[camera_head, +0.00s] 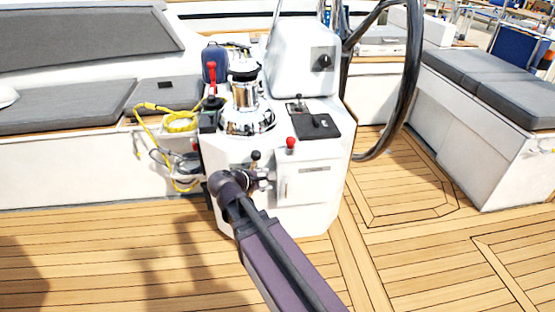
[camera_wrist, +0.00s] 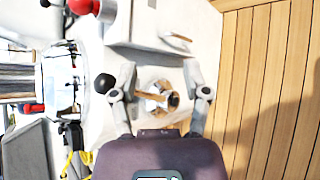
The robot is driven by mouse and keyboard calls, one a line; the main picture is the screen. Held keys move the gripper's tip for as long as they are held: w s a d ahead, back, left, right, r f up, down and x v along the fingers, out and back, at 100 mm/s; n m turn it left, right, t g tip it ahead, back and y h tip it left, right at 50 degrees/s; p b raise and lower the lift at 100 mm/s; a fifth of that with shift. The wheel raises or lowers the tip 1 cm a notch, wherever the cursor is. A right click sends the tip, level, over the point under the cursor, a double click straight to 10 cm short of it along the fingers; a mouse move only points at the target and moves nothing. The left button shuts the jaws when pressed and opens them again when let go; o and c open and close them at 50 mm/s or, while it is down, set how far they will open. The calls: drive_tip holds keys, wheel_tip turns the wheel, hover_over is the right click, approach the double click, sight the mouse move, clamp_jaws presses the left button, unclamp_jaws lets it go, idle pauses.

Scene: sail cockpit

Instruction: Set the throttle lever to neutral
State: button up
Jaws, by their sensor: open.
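A lever with a black ball knob (camera_head: 256,156), which looks like the throttle lever, stands on the side of the white console (camera_head: 308,215). My gripper (camera_head: 264,180) is in front of the console, just below this knob, and hides the lever's lower part. In the wrist view the black knob (camera_wrist: 104,83) is beside the left finger, and a tan shaft and hub (camera_wrist: 160,97) show between the fingers. My gripper (camera_wrist: 160,80) is open there. I cannot tell whether a finger touches the lever.
A red ball knob (camera_head: 291,142) is up and right of the lever. A small white door (camera_head: 312,182) with a handle is right of my gripper. A chrome winch (camera_head: 246,100), yellow rope (camera_head: 180,122) and black steering wheel (camera_head: 412,80) are nearby. The wooden deck (camera_head: 110,255) is clear.

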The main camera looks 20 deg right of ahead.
drive_tip(key=s+d+r+m+g+y+p, duration=0.1)
drive_tip(key=s+r+m+g+y+p, duration=0.4)
drive_tip(key=p, duration=1.6)
drive_tip(key=shift+s+r+m+g+y, duration=0.3)
drive_tip(key=shift+s+r+m+y, duration=1.2)
drive_tip(key=shift+s+r+m, duration=1.5)
drive_tip(key=shift+w+d+r+m, duration=0.1)
drive_tip(key=shift+w+r+m, duration=0.3)
drive_tip(key=shift+w+r, duration=0.35)
